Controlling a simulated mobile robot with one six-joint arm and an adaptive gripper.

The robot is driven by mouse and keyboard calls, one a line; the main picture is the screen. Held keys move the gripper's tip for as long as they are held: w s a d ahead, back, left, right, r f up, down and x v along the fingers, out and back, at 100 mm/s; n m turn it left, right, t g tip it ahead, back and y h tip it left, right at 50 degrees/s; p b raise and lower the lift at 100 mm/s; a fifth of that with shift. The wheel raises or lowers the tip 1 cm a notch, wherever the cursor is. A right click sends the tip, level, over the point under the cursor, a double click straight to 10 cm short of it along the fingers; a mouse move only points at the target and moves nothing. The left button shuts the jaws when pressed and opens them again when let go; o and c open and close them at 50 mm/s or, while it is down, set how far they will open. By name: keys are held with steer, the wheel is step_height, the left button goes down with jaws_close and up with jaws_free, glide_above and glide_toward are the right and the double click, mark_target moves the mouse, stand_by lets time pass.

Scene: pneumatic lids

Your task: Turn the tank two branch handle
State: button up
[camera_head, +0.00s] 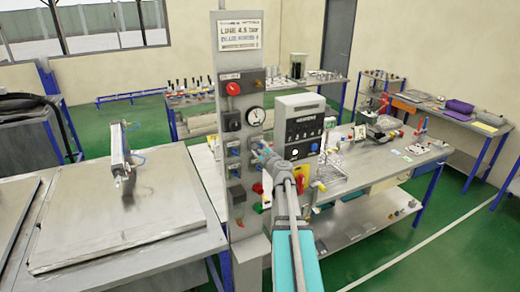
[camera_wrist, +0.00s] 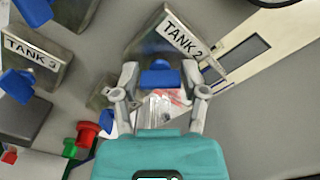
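In the wrist view, the TANK 2 plate (camera_wrist: 184,40) is on the grey panel, tilted in the picture. A blue handle (camera_wrist: 160,76) sits just below it. My gripper (camera_wrist: 160,73) has one finger on each side of this handle, apart, with small gaps visible; contact cannot be told. In the head view, my gripper (camera_head: 266,153) reaches the right edge of the upright grey panel (camera_head: 237,207), and it hides the handle there. The TANK 3 plate (camera_wrist: 33,55) with its blue handle (camera_wrist: 16,84) is to the left in the wrist view.
Another blue handle (camera_wrist: 107,121) is close to my left finger in the wrist view. A red knob (camera_wrist: 88,134) lies below left. In the head view, a gauge (camera_head: 255,116) is above my gripper and a grey control box (camera_head: 304,128) stands close on the right.

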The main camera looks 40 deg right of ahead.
jaws_close()
steer(key=shift+n, duration=0.3)
steer(key=n, duration=0.8)
steer(key=shift+n, duration=0.4)
steer(key=n, duration=0.4)
steer(key=shift+n, duration=2.2)
